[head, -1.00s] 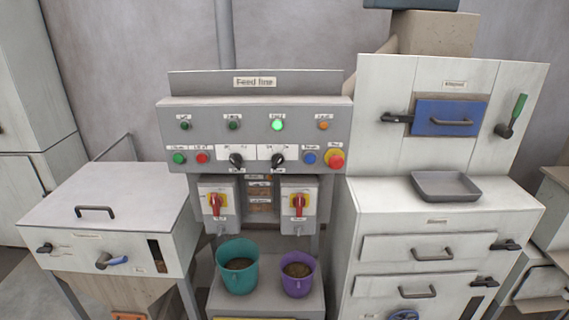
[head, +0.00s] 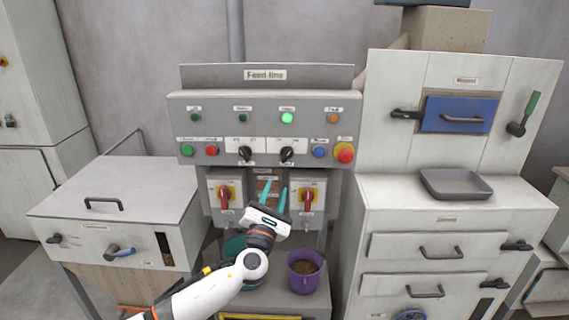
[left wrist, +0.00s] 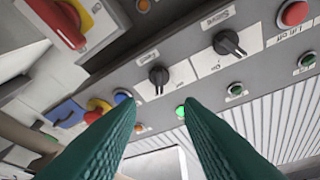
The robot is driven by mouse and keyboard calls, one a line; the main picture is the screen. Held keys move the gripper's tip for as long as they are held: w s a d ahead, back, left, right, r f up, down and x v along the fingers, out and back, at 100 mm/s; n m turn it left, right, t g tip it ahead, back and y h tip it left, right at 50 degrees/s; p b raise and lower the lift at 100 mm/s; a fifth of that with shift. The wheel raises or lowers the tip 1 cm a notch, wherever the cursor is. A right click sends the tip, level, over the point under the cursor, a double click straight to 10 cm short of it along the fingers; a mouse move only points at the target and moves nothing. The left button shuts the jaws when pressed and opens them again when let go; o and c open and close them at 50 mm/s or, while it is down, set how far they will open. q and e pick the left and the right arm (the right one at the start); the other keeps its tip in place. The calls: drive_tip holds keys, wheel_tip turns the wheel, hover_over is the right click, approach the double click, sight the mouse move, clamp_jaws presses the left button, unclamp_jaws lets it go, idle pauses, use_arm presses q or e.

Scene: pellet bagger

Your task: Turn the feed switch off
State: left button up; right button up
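The grey control panel (head: 230,101) carries two black rotary knobs, a left one (head: 245,153) and a right one (head: 286,153). Both knobs also show in the left wrist view (left wrist: 230,45) (left wrist: 158,78). Below hang two switch boxes with red handles on yellow plates, left (head: 225,195) and right (head: 307,197); both handles look upright. My right gripper is out of view.
A green lamp (head: 287,118) is lit. A red-and-yellow mushroom button (head: 344,152) and a blue button (head: 319,151) sit right of the knobs. A purple bucket (head: 304,271) stands below; a teal bucket (head: 234,246) is partly hidden by my arm. Cabinets flank the panel.

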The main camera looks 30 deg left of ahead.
sight(286, 158)
use_arm(q)
drive_tip(key=x, duration=0.5)
drive_tip(key=p+x, duration=0.1)
drive_tip(key=x, duration=0.5)
drive_tip(key=shift+w+f, duration=0.15)
drive_tip(key=shift+w, duration=0.1)
clamp_jaws()
